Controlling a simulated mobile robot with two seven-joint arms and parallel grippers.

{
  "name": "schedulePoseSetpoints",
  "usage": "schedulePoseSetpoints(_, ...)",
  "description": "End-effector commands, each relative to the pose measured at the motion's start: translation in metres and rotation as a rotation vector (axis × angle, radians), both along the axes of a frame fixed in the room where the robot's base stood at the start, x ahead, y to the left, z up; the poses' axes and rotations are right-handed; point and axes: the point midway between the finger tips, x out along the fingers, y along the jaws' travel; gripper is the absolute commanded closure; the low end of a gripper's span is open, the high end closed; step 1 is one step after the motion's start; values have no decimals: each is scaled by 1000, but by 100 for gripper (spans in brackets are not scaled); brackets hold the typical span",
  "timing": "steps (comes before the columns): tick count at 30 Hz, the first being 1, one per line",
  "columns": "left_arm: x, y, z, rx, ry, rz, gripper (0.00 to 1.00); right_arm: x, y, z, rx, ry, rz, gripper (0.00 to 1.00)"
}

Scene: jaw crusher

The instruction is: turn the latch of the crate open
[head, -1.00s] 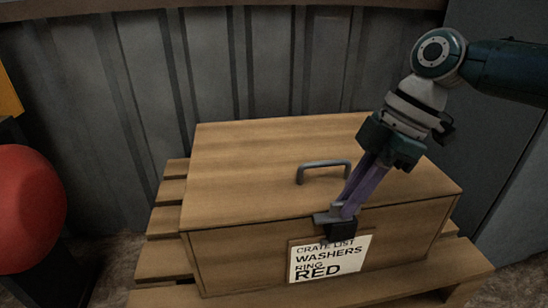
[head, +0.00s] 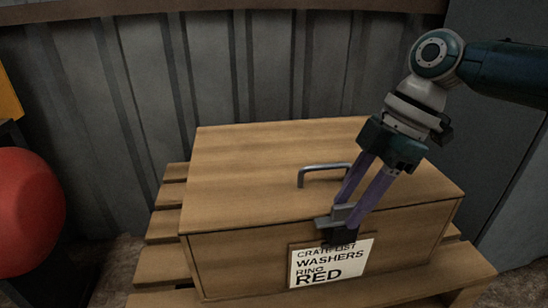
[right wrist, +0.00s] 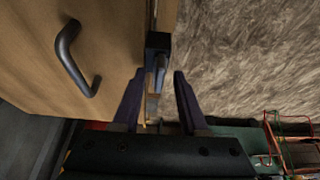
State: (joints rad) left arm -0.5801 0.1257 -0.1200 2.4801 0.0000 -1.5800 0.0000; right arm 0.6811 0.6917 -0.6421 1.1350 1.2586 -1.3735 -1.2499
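The wooden crate (head: 270,170) is closed, with its lid flat and a grey handle (head: 325,168) on top. Its latch (head: 338,213) is a small grey and dark fitting at the middle of the front edge. The latch also shows in the right wrist view (right wrist: 158,50), on the crate's edge. My right gripper (head: 350,212) is at the latch from above. Its two purple fingers are spread apart, with part of the latch between or just beyond them in the wrist view (right wrist: 156,88). The fingers partly hide the latch, so its exact angle is unclear. My left gripper is out of view.
A label (head: 330,265) reading "CRATE LIST WASHERS RING RED" is on the crate's front. The crate stands on a wooden pallet (head: 165,262). A red round object (head: 28,212) is at the left. A corrugated wall (head: 230,65) stands behind.

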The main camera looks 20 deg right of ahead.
Motion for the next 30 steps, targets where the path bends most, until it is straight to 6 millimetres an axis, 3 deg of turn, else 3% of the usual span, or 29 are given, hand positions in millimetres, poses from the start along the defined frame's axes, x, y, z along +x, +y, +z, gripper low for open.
schedulePoseSetpoints(8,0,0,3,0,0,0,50,0,-2,6,2,-2,-1,57)
schedulePoseSetpoints(21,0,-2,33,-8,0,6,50,-6,-31,80,-1,-3,0,57)
schedulePoseSetpoints(30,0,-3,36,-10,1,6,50,-8,-37,93,1,-1,0,57)
